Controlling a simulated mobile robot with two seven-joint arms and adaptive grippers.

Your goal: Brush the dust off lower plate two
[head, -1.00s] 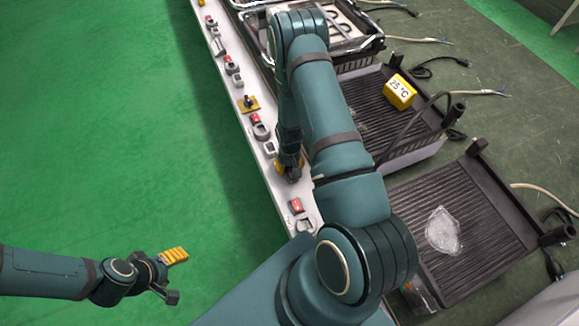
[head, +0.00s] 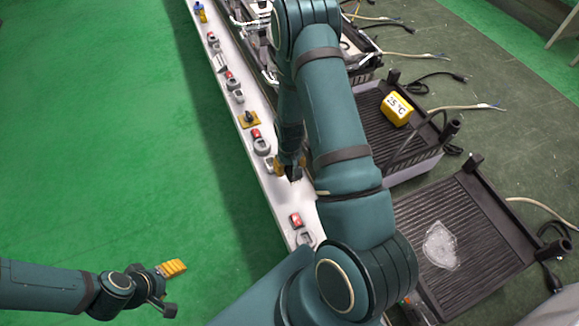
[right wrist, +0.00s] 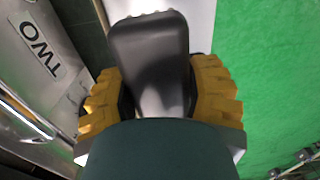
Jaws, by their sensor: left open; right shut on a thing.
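A near black ribbed lower plate (head: 480,215) has a pale, translucent dust-like patch (head: 440,246) on it. A second ribbed plate (head: 375,125) lies beyond it, partly hidden by my right arm. I cannot tell from the head view which one is number two. In the right wrist view a label reading "TWO" (right wrist: 41,57) is on a metal panel at left. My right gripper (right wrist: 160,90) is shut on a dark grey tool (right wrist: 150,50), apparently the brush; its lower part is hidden. My right gripper (head: 290,168) is over the white bench. My left gripper (head: 172,285) is open and empty over green floor.
A narrow white bench (head: 275,195) with several red and grey switches runs beside the plates. A yellow "25 °C" block (head: 397,108) sits on the second plate. Cables (head: 470,107) lie on the dark surface at right. The green floor (head: 100,130) at left is clear.

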